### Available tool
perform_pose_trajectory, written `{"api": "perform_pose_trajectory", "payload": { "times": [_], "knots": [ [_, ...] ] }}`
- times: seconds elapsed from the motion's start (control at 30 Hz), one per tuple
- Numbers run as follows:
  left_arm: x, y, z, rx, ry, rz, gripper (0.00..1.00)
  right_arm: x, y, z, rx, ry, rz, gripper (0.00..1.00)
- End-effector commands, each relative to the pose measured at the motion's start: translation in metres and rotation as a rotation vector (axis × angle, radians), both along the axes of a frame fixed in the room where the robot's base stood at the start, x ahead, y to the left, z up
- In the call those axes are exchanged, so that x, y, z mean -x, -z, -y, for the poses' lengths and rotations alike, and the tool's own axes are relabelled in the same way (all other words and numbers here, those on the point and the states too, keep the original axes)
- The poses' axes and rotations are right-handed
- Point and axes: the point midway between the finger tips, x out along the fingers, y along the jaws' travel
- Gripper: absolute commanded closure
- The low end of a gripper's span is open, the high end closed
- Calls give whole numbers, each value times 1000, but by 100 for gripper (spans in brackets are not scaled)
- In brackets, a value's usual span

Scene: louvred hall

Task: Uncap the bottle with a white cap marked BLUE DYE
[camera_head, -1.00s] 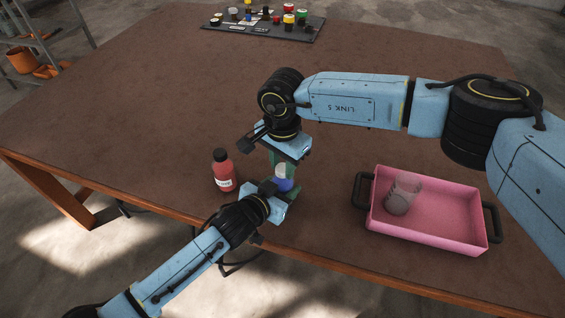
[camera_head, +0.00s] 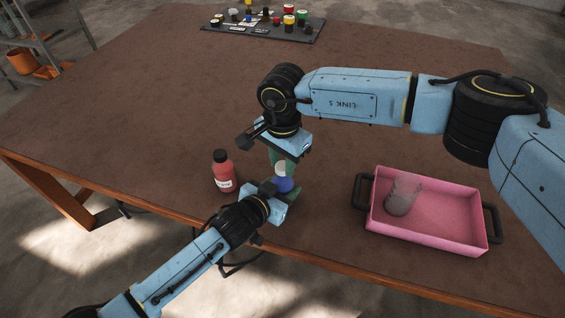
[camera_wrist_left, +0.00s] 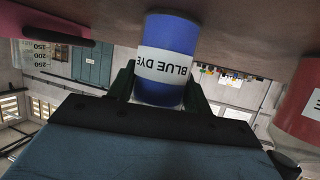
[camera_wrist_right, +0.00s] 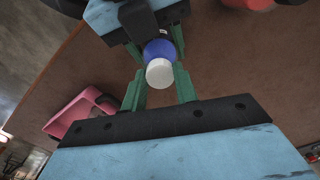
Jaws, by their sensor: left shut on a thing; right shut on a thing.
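The blue bottle (camera_head: 284,184) stands near the table's front edge. Its label reads BLUE DYE in the left wrist view (camera_wrist_left: 165,65). My left gripper (camera_head: 277,190) is shut on the bottle's body from the front left, with a finger on each side. The white cap (camera_wrist_right: 159,74) shows at the bottle's top in the right wrist view, and in the head view (camera_head: 281,168). My right gripper (camera_wrist_right: 160,88) reaches down from above and is shut on the cap. I cannot tell whether the cap has come loose from the bottle.
A red bottle with a black cap (camera_head: 223,172) stands close on the left. A pink tray (camera_head: 452,238) with dark handles, holding a clear beaker (camera_head: 403,196), is on the right. A dark board (camera_head: 265,31) with several coloured pieces lies at the far edge. The middle of the table is clear.

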Motion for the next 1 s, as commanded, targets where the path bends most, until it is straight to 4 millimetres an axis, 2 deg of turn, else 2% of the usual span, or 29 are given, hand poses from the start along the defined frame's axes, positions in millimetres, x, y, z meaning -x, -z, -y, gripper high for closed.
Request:
{"api": "perform_pose_trajectory", "payload": {
  "times": [0.3, 0.67, 1.0],
  "knots": [
    [0, 1, 0, -1, 0, -1, 100, 0, -11, 0, 0, 0, 0, 98],
    [0, 1, 0, -1, 0, -1, 100, 0, -13, 0, 0, 0, 0, 98],
    [0, 1, 0, -1, 0, -1, 100, 0, -48, 0, -1, 0, 1, 98]
  ]
}}
